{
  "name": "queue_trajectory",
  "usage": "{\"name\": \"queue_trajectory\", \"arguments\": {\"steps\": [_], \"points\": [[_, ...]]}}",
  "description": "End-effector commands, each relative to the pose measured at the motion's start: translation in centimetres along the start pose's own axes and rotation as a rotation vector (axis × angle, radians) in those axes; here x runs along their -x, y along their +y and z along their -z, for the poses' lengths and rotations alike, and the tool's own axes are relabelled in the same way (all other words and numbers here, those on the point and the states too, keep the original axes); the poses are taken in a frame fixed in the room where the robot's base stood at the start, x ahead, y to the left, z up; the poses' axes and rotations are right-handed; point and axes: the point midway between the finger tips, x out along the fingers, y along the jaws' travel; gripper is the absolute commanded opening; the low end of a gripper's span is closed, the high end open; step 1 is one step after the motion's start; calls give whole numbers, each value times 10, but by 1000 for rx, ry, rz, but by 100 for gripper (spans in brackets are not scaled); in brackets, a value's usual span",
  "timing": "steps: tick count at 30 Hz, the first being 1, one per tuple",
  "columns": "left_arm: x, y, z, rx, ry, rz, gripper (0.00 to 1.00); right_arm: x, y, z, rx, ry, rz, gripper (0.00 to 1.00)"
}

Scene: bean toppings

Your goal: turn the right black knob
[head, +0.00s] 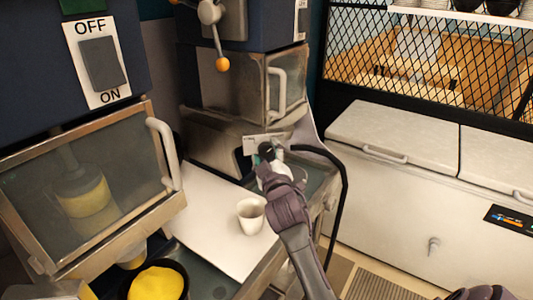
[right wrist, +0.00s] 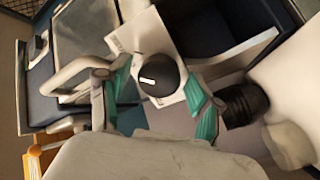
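The right black knob (right wrist: 158,76) is round with a white mark and sits on a white plate on the front of the right-hand machine. In the head view the knob (head: 266,149) is partly hidden by my right gripper (head: 270,161). In the right wrist view the teal fingers of my right gripper (right wrist: 160,95) are apart, one on each side of the knob. I cannot tell whether they touch it.
A white cup (head: 251,217) stands on the white counter (head: 205,205). On the left is a machine with an OFF/ON switch (head: 101,64) and a pan of yellow food (head: 157,283). A black cable (head: 345,185) hangs beside my right arm. White chest freezers (head: 400,180) stand right.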

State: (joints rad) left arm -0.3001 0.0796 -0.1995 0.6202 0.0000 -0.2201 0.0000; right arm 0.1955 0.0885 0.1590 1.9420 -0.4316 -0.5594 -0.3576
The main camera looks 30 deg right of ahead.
Motion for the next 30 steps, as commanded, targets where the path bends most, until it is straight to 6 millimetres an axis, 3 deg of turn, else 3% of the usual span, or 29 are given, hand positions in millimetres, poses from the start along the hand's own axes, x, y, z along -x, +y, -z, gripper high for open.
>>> {"name": "queue_trajectory", "arguments": {"steps": [11,14,24,30], "points": [[0,-2,-1,-1,-1,3,0,5,0,0,2,1,0,69],[0,-2,-1,-1,-1,2,0,18,0,0,1,0,1,69],[0,0,0,-1,0,0,0,89,-1,-1,-1,-1,2,69],[0,0,0,-1,0,0,0,114,0,0,0,-1,0,69]]}}
